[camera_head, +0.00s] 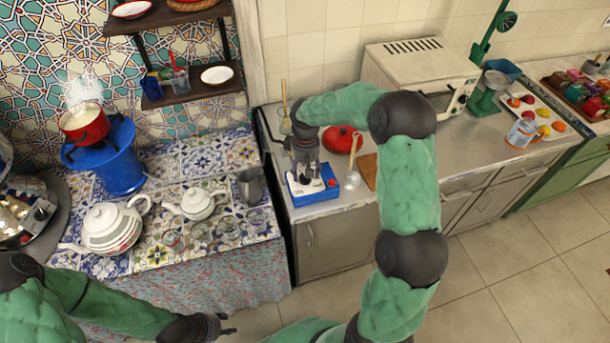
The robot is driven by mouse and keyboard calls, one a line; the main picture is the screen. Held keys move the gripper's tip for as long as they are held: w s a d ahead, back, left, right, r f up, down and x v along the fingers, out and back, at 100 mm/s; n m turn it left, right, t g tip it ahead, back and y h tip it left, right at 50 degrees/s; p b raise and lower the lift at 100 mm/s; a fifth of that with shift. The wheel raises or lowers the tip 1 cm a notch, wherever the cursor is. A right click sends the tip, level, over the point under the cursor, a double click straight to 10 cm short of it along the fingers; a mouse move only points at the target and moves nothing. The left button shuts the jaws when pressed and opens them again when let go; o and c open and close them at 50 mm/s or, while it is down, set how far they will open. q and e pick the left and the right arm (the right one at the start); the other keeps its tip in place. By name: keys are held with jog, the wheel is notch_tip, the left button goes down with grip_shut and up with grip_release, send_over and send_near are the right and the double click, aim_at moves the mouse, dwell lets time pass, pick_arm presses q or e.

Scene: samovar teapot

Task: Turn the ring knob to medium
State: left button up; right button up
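I cannot clearly make out a ring knob. My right arm reaches up and over to the counter. Its gripper (308,178) points down over a small blue box (329,187) with a pale top and a red part on its right side. The gripper hides part of the box, and I cannot tell whether it touches it. My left gripper (222,326) is low at the bottom, in front of the tiled table and away from the box. The finger gap of both grippers is too small to judge. A blue stove (120,172) bears a steaming red pot (85,126).
A white teapot (110,226), a smaller teapot (195,204), glasses and a grey jug (250,188) stand on the tiled table. A ladle (353,175), a red pot (341,139) and a white oven (420,70) are on the counter. Open floor lies at lower right.

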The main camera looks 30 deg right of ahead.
jog(key=shift+f, duration=1.3)
jog(key=shift+c, duration=0.3)
jog(key=c, duration=1.1)
